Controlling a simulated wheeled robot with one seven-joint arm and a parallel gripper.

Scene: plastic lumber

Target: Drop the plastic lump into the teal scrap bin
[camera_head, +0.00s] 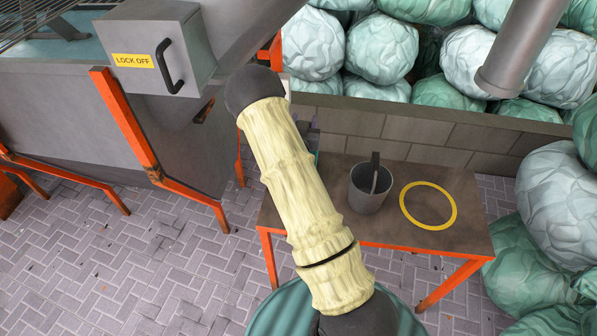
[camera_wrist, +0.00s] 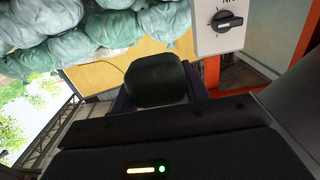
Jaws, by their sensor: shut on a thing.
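The plastic lump (camera_wrist: 157,72) is a dark, rounded block in the middle of the wrist view. My gripper (camera_wrist: 158,92) is shut on it, with a dark finger at each side. In the head view, my arm's cream sleeve hides the lump and most of the gripper. A teal, ridged, rounded thing (camera_head: 272,314) shows at the bottom edge of the head view, largely covered by my arm. It may be the teal scrap bin, but I cannot see its opening or inside.
A brown table (camera_head: 335,222) with orange legs holds a grey bucket (camera_head: 366,197) and a yellow ring (camera_head: 404,205). A grey machine with a "LOCK OFF" box (camera_head: 185,55) stands left. Wrapped teal bales (camera_head: 560,195) fill the right. A switch box (camera_wrist: 218,30) shows in the wrist view.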

